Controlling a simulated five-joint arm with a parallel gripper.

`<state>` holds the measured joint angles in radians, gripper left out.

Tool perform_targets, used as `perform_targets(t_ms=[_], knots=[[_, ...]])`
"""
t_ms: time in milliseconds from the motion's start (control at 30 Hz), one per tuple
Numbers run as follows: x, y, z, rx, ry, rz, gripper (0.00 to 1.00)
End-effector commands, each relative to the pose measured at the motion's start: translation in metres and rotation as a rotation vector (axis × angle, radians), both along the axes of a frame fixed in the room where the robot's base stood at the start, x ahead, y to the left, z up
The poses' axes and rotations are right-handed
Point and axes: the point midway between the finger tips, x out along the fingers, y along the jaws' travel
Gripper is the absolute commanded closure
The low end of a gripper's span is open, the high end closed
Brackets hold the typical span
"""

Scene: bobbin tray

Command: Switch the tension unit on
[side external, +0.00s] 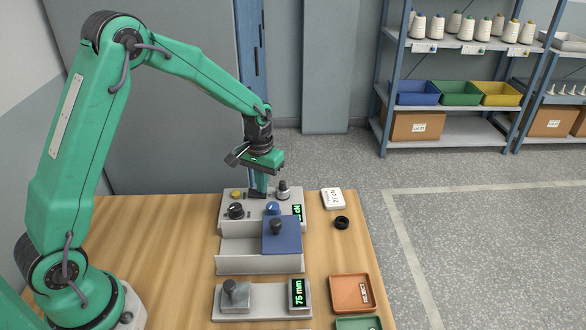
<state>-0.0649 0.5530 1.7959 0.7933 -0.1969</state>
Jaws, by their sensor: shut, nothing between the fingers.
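The tension unit seems to be the pale grey box (228,217) at the back of the bench. It has a yellow button (236,194), a black knob (236,211), a blue knob (272,208) and a grey post-like part (283,190) on top. A small display (298,212) with green characters is at its right end; the full reading is not legible. My gripper (259,191) is shut and empty, pointing down at the back of the box's top. A small dark part (257,195) is at its fingertips; I cannot tell whether they touch, or its switch position.
An orange tray (352,280), a green tray (358,323), a black ring (341,223) and a white labelled block (332,198) lie right. The left bench is clear.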

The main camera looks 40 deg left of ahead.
Motion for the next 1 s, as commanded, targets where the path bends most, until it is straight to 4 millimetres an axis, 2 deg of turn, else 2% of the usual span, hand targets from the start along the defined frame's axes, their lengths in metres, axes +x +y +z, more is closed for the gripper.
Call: perform_targets(t_ms=[1000], knots=[[0.000, 0.000, 0.055, 0.001, -0.002, 0.000, 1.00]])
